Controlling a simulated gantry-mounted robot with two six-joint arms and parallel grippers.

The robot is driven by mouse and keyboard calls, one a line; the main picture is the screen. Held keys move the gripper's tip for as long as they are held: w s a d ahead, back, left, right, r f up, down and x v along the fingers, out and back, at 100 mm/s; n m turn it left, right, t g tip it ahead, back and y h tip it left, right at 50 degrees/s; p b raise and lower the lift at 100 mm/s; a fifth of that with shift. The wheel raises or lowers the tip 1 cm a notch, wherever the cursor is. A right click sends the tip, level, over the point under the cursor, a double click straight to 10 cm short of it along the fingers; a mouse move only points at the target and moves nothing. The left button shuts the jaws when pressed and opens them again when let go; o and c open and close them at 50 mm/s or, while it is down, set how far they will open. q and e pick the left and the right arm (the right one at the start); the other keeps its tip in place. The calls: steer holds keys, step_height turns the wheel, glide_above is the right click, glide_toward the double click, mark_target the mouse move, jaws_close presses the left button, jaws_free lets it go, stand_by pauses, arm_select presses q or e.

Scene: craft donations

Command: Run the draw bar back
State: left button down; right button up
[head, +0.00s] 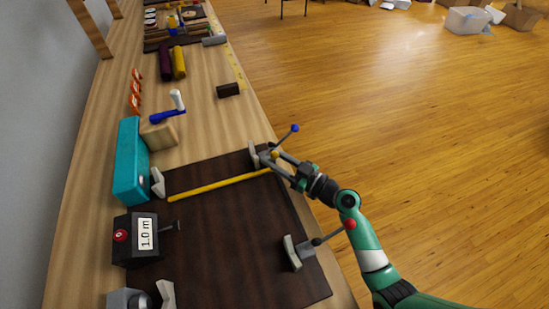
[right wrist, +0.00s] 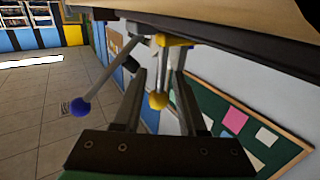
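The draw bar (head: 215,185), a thin yellow bar, lies across the dark mat (head: 225,235) from its left side to near its right edge. A rod with a yellow ball (right wrist: 159,100) hangs below a yellow block (right wrist: 172,41) in the right wrist view; the ball also shows in the head view (head: 275,154). My right gripper (right wrist: 160,76) is at the table's right edge by the bar's right end. Its two fingers stand apart on either side of the yellow-ball rod, with gaps visible. My left gripper is not in view.
A blue-ball lever (head: 295,128) stands close beside my right gripper. A red-ball lever (head: 350,224) juts out nearer the front. A teal block (head: 130,160) and a black box reading "1.0 m" (head: 138,240) line the mat's left side. The mat's middle is clear.

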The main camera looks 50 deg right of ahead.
jaws_close()
steer(key=shift+r, duration=0.2)
stand_by(1.0)
steer(key=shift+s+a, duration=0.1)
